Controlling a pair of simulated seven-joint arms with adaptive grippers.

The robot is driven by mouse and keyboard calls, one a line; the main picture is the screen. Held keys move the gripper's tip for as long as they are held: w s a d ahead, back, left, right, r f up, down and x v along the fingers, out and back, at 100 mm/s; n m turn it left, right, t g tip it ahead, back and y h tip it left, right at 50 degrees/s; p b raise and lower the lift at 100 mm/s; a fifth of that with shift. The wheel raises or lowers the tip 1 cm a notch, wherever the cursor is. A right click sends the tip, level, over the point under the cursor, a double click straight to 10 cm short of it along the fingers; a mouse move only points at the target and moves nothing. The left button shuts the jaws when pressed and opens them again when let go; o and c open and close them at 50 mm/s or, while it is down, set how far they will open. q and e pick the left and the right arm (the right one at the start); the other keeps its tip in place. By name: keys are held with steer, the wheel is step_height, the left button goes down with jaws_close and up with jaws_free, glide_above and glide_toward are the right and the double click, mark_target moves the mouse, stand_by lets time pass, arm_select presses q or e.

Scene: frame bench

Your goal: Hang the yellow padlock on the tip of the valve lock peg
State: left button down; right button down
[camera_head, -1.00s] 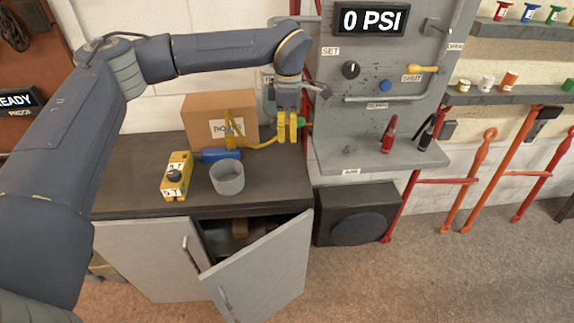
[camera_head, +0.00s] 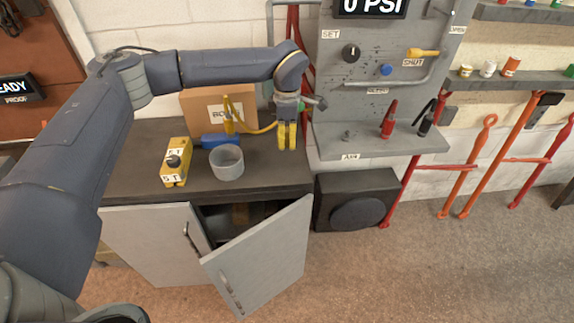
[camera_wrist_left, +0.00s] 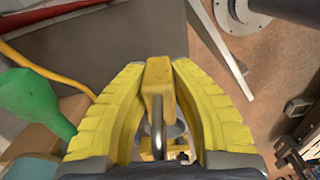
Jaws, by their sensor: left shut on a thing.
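The yellow padlock (camera_wrist_left: 157,78) shows in the left wrist view with its grey metal shackle toward the camera. My left gripper (camera_head: 287,146) has yellow fingers and is shut on the padlock, above the back right of the dark bench top in the head view. In the head view I cannot tell the padlock from the yellow fingers. On the grey panel to the right, a yellow valve handle (camera_head: 424,53) sits by the SHUT label. I cannot make out the lock peg itself. The gripper is apart from the panel. My right gripper is not in view.
The bench (camera_head: 120,188) holds a cardboard box (camera_head: 190,103), a grey cup (camera_head: 227,165), a yellow button box (camera_head: 174,160) and a blue item (camera_head: 214,140). A cabinet door (camera_head: 262,258) stands open below. A shelf (camera_head: 345,150) with red and black items juts from the panel.

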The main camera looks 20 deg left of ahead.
mark_target(287, 172)
arm_select(q)
step_height(287, 172, down, 12)
steer(key=shift+r, duration=0.2)
stand_by(0.4)
steer(key=shift+f, duration=0.1)
steer(key=c, duration=1.3)
jaws_free()
